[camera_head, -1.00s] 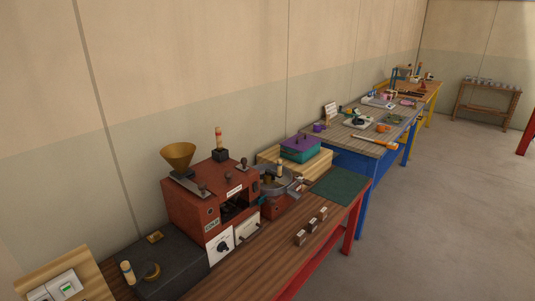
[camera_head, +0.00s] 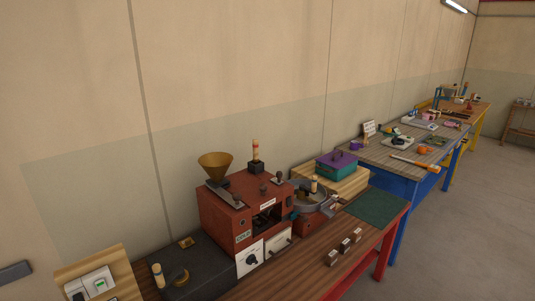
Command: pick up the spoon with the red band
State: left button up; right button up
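I cannot make out a spoon with a red band in the head view. A long orange-tipped item (camera_head: 415,163) lies on the front edge of the blue-legged table, too small to identify. Neither of my grippers shows in the view.
A red roaster (camera_head: 240,215) with a brass funnel (camera_head: 215,165) stands on the near wooden bench (camera_head: 300,272). A teal box with a purple lid (camera_head: 337,163), a green mat (camera_head: 377,206) and small blocks (camera_head: 345,244) are beside it. The grey floor (camera_head: 480,210) at the right is clear.

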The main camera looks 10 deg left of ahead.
aim_at(256, 155)
jog(key=i+l+z, duration=0.1)
jog(key=i, duration=0.3)
jog(key=i+l+z, duration=0.1)
jog(key=i+l, duration=0.15)
jog(key=i, duration=0.15)
